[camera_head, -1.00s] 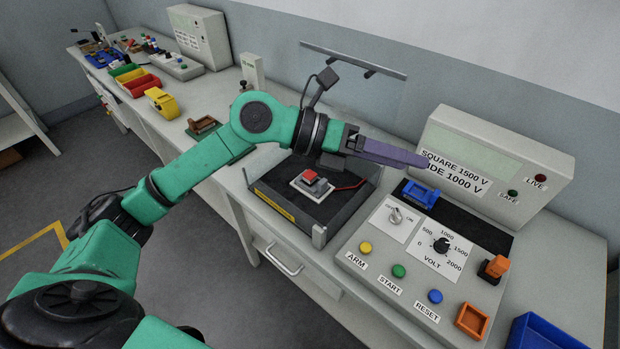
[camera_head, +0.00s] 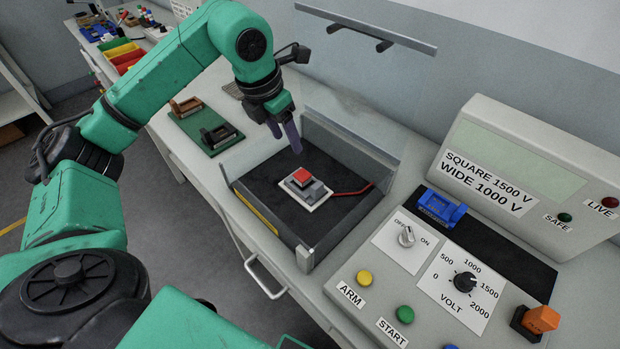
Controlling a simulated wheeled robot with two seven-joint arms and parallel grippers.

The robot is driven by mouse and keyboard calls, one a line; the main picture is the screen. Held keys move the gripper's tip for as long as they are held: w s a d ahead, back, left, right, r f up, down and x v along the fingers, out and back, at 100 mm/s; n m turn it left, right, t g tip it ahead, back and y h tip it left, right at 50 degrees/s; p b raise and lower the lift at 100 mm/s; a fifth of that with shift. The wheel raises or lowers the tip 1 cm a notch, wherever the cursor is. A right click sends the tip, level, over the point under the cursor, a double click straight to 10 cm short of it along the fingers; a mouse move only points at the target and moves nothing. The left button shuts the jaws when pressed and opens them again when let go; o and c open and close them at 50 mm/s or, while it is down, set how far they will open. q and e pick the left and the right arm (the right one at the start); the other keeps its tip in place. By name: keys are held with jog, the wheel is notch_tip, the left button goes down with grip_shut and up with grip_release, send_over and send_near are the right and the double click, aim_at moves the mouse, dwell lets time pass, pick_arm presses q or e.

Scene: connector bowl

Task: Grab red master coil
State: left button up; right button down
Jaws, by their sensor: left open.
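The red coil (camera_head: 301,175) sits on a grey block on a white plate, inside the black-floored test tray (camera_head: 262,206). A red lead runs from it to the right across the tray floor. My left gripper (camera_head: 287,138) points down over the back left part of the tray, above and behind the coil. Its purple fingers are open, seen nearly edge-on, with nothing between them. It is apart from the coil. My right gripper is out of view.
A clear raised cover (camera_head: 368,75) stands behind the tray. The tester panel (camera_head: 440,262) with knobs and buttons is to the right, with a blue coil (camera_head: 441,205) on its black strip. A green board (camera_head: 205,128) with two coil-like parts lies left of the tray.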

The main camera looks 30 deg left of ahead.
aim_at(302, 175)
pick_arm(q)
jog(key=p+x, duration=0.4)
jog(key=x, duration=1.1)
jog(key=shift+f+p, duration=0.15)
jog(key=shift+p, duration=0.2)
jog(key=shift+w+f, duration=0.1)
jog(key=shift+f, duration=0.15)
grip_shut()
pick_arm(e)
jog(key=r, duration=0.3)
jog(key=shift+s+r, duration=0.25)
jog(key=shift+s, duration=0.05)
pick_arm(q)
jog(key=shift+r, duration=0.15)
